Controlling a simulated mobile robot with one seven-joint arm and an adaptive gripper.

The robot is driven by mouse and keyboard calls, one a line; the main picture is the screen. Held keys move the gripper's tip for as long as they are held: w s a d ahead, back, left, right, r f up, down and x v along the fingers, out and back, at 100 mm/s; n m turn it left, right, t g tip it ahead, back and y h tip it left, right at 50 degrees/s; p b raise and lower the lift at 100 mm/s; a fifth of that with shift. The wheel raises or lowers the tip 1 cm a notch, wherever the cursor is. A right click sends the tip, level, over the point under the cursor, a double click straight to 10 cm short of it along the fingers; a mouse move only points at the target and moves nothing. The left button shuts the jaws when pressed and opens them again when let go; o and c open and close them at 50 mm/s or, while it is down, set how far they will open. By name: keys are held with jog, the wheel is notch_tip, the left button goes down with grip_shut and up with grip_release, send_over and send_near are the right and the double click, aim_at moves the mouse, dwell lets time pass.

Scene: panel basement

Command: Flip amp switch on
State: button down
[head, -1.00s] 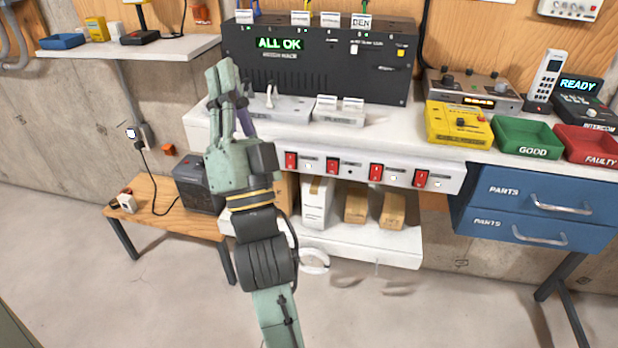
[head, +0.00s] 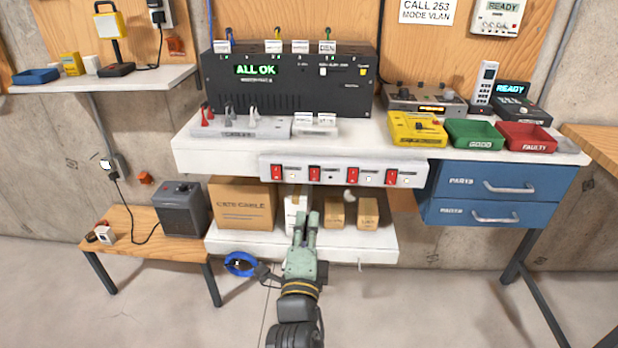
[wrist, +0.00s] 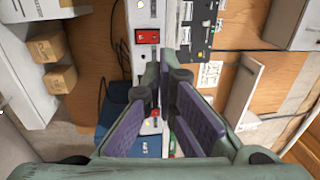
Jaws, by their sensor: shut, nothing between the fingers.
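A white switch strip (head: 343,184) along the bench's front edge carries several red rocker switches, among them the leftmost (head: 276,173), second (head: 314,173), third (head: 352,174) and rightmost (head: 391,177). I cannot read which one is the amp's. The small round light by the second looks dark; the others look pale. A dark grey box with a knob (head: 182,209), possibly the amp, stands on the low wooden bench. My gripper (head: 306,218) is shut and empty, below the strip, before the lower shelf. In the wrist view, a red switch (wrist: 147,36) shows beyond the fingers (wrist: 171,72).
The white lower shelf (head: 230,243) holds a large cardboard box (head: 243,204) and smaller boxes. A blue cable coil (head: 240,264) hangs below it. Blue drawers (head: 500,195) stand right of the strip. A black rack unit (head: 290,85) sits on the bench top. Floor in front is clear.

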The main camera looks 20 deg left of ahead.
jog(key=b, duration=1.1)
send_near(314, 175)
jog(key=w+r+p, duration=0.1)
jog(key=w+a+r+p, duration=0.1)
jog(key=w, duration=0.1)
jog(key=w+a+r+p, duration=0.1)
jog(key=w, duration=0.1)
jog(key=shift+w+r, duration=0.2)
jog(key=shift+w, duration=0.05)
jog(key=shift+w+a, duration=0.15)
jog(key=shift+w, duration=0.2)
jog(key=shift+p, duration=0.3)
